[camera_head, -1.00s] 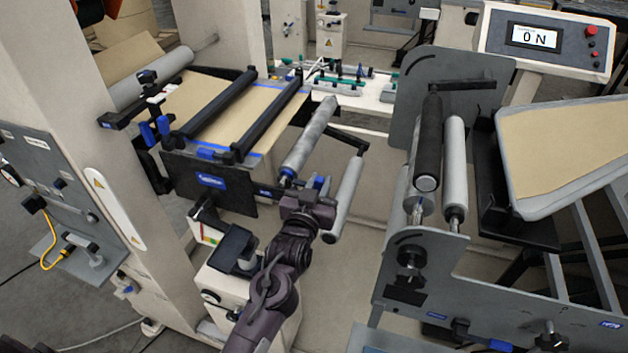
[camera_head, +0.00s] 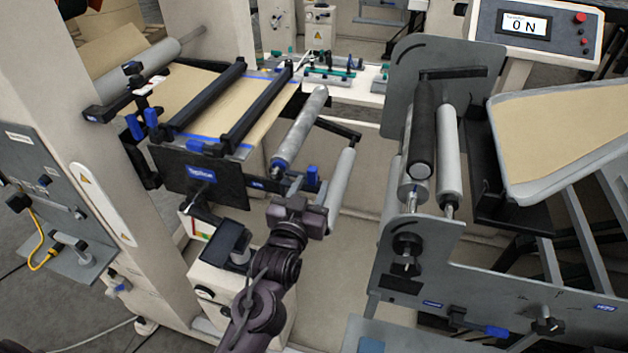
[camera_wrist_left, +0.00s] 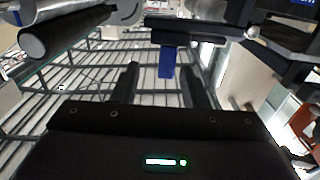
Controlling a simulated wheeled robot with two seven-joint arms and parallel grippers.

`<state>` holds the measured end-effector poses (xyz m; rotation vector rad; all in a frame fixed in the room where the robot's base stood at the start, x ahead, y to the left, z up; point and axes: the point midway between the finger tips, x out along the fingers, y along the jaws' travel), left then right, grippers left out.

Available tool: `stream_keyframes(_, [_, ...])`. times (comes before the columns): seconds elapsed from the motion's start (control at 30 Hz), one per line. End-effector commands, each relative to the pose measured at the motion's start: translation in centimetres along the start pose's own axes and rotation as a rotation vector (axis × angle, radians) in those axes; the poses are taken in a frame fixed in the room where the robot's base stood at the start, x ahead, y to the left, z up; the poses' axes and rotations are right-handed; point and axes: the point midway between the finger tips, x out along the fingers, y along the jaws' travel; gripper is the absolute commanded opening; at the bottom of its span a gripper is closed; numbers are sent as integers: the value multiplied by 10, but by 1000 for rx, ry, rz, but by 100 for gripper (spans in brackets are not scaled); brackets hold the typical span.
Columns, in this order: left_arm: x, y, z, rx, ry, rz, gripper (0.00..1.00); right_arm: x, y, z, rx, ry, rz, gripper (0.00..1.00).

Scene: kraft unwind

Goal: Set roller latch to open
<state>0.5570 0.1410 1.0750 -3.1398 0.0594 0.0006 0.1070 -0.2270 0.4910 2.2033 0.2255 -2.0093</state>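The roller latch appears as a small blue tab (camera_head: 312,176) by the near end of the grey rollers in the head view. In the left wrist view the blue tab (camera_wrist_left: 166,62) hangs from a dark bar, ahead of the fingers and in line with the gap between them. My left gripper (camera_head: 308,195) is just below and in front of the latch in the head view. In the left wrist view my left gripper (camera_wrist_left: 160,70) has its two dark fingers spread, with nothing clearly held. Contact with the tab cannot be told. My right gripper is not in view.
A grey roller (camera_head: 301,128) and a lower grey roller (camera_head: 342,178) are close to my left gripper. The black splice plate (camera_head: 201,177) is to its left. A grey stand with rollers (camera_head: 423,130) is to the right, with a display (camera_head: 525,25) reading 0 N.

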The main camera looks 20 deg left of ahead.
Motion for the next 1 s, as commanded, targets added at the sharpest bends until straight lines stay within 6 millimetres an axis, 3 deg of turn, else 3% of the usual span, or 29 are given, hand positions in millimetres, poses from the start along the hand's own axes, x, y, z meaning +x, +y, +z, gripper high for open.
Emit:
stream_keyframes(0.1, [-18,1,3,1,-2,1,40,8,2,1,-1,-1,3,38])
stream_keyframes(0.27, [-30,2,1,1,-1,2,40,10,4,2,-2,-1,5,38])
stream_keyframes(0.8, [-32,2,2,2,-5,3,40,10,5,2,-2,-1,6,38])
stream_keyframes(0.87, [-31,4,12,5,-22,7,40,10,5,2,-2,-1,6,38])
stream_keyframes(0.97, [-30,10,52,18,-92,25,40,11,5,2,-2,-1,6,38])
stream_keyframes(1.0, [-30,13,75,25,-133,35,40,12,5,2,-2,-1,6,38])
